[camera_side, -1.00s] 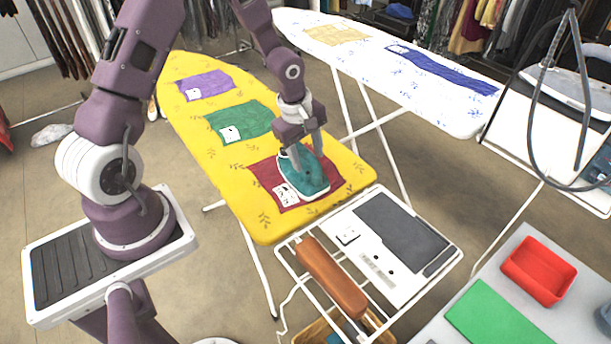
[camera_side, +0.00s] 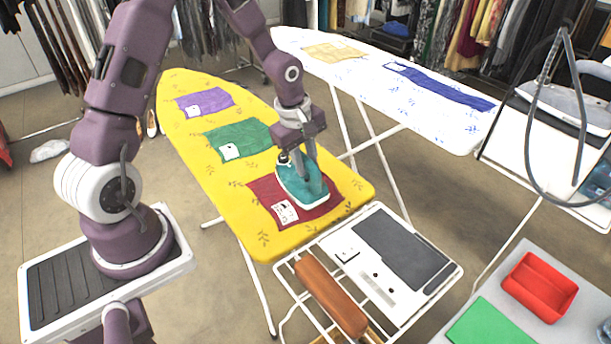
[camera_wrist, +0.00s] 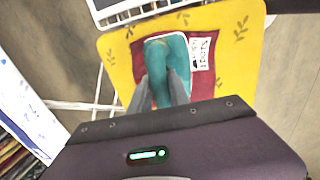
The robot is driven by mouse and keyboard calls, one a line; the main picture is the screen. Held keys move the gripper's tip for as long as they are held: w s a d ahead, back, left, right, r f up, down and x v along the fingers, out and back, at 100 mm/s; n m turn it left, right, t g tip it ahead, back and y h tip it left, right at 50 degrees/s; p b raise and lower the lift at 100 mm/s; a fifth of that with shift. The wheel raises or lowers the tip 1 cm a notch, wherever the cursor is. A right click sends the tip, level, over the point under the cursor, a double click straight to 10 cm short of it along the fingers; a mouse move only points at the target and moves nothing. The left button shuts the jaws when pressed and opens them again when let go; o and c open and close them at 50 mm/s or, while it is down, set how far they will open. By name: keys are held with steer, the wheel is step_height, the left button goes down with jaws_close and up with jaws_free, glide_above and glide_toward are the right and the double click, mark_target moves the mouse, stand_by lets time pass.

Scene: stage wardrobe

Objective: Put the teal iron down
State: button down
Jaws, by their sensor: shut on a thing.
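The teal iron (camera_side: 290,181) is over the red cloth (camera_side: 322,209) at the near end of the yellow ironing board (camera_side: 222,183). My gripper (camera_side: 306,178) is shut on it from above. In the wrist view the teal iron (camera_wrist: 172,47) lies between the two fingers of my gripper (camera_wrist: 160,88), with the red cloth (camera_wrist: 138,66) around it. A white printed label (camera_side: 285,211) on the cloth is beside the iron. I cannot tell whether the iron's sole touches the cloth or is just above it.
Green (camera_side: 237,140) and purple (camera_side: 205,101) cloths lie farther along the yellow board. A white rack (camera_side: 352,257) with a brown roll (camera_side: 330,296) stands close to its near end. A white board (camera_side: 430,128) is behind. A red tray (camera_side: 541,285) is at the lower right.

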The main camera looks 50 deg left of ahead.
step_height(320, 180, up, 7)
steer(key=shift+w+f, duration=0.1)
steer(key=w+d, duration=0.4)
steer(key=d, duration=1)
steer(key=w+d, duration=0.4)
steer(key=d, duration=1)
step_height(320, 180, down, 9)
steer(key=shift+w, duration=0.15)
steer(key=c, duration=1.7)
jaws_free()
steer(key=shift+f, duration=0.2)
steer(key=o, duration=0.5)
steer(key=shift+c, duration=0.2)
